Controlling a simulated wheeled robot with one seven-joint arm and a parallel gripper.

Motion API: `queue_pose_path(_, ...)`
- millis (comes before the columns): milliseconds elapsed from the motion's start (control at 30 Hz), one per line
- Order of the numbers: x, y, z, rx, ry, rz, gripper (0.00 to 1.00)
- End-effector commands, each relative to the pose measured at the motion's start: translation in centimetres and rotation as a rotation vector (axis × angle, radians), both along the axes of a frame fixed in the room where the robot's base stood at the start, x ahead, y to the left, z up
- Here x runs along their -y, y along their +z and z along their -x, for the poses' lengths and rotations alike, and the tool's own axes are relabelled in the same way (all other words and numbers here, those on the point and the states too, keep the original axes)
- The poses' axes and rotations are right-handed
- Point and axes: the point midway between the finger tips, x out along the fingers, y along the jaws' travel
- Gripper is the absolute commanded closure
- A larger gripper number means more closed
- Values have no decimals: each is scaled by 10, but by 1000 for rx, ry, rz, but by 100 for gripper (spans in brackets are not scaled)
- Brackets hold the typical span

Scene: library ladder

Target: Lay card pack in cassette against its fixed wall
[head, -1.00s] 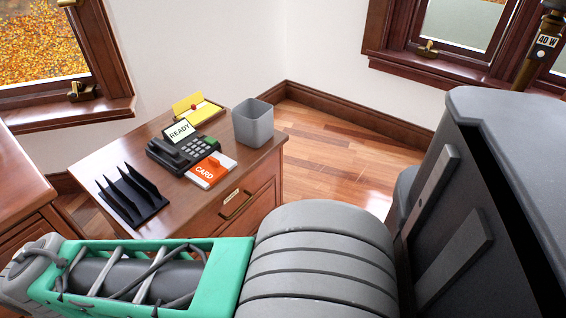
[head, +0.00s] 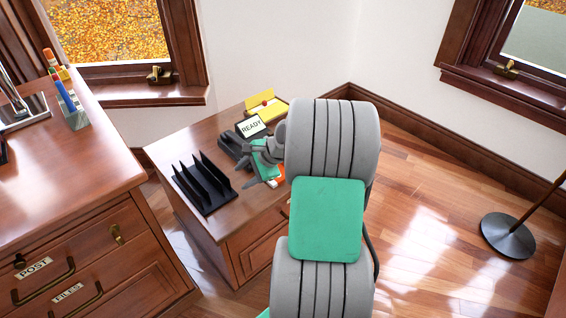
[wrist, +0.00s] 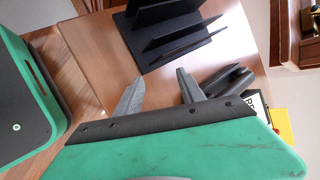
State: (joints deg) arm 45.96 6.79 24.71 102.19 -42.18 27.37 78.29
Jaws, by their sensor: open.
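An orange and white card pack (head: 279,177) lies on the low wooden cabinet, mostly hidden behind my arm and gripper in the head view. It does not show in the wrist view. My gripper (head: 246,166) is over the cabinet top, beside the phone and near the card pack. The wrist view shows my gripper (wrist: 159,74) open, with nothing between its two grey fingers. I cannot make out a cassette for certain in either view. A black slotted rack (head: 204,184) stands on the cabinet's left part, and it also shows ahead of the fingers in the wrist view (wrist: 185,48).
A black phone (head: 234,145) with a READY sign (head: 252,127) stands behind my gripper. A yellow holder (head: 267,106) is at the cabinet's back. A taller drawer cabinet (head: 90,210) stands at the left. A lamp base (head: 508,235) is on the floor right.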

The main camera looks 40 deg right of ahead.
Motion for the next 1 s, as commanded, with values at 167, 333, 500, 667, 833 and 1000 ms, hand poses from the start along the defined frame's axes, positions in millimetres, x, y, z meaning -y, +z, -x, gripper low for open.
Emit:
queue_pose_path(167,134,-15,19,80,-619,-552,54)
queue_pose_path(333,182,-19,42,133,-837,-824,54)
queue_pose_path(500,180,-31,25,136,-852,-850,54)
queue_pose_path(667,174,-45,3,136,-850,-846,54)
queue_pose_path(833,168,-54,-20,135,-851,-845,54)
queue_pose_path(1000,168,-52,-23,137,-854,-844,54)
